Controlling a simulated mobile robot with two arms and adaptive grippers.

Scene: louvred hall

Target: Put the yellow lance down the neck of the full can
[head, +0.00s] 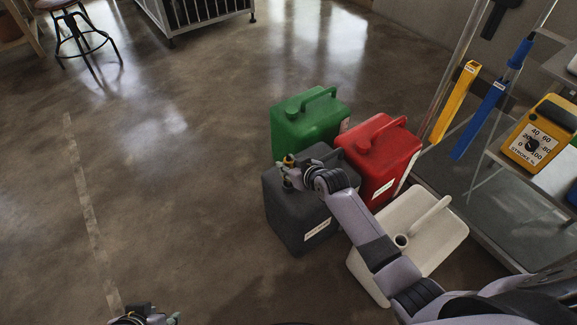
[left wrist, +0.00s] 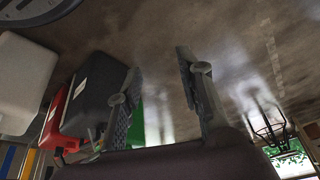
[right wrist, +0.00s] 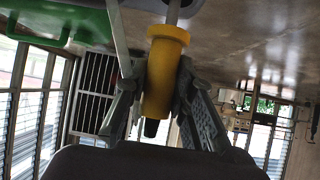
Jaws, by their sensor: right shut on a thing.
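My right gripper (head: 290,170) is over the dark grey can (head: 292,232), at the left part of its top. In the right wrist view it is shut on the yellow lance (right wrist: 163,70), a yellow grip with a thin rod running out of the top of the picture. The rod's far end is out of view, so I cannot tell whether it is inside a neck. My left gripper (head: 145,316) is low at the bottom edge; in the left wrist view (left wrist: 160,80) it is open and empty. I cannot tell which can is full.
A green can (head: 305,125), a red can (head: 378,160) and a whitish can (head: 430,235) with an open neck stand close around the grey one. Yellow (head: 455,95) and blue (head: 480,118) holders and a yellow dial box (head: 540,135) are at right. The left floor is clear.

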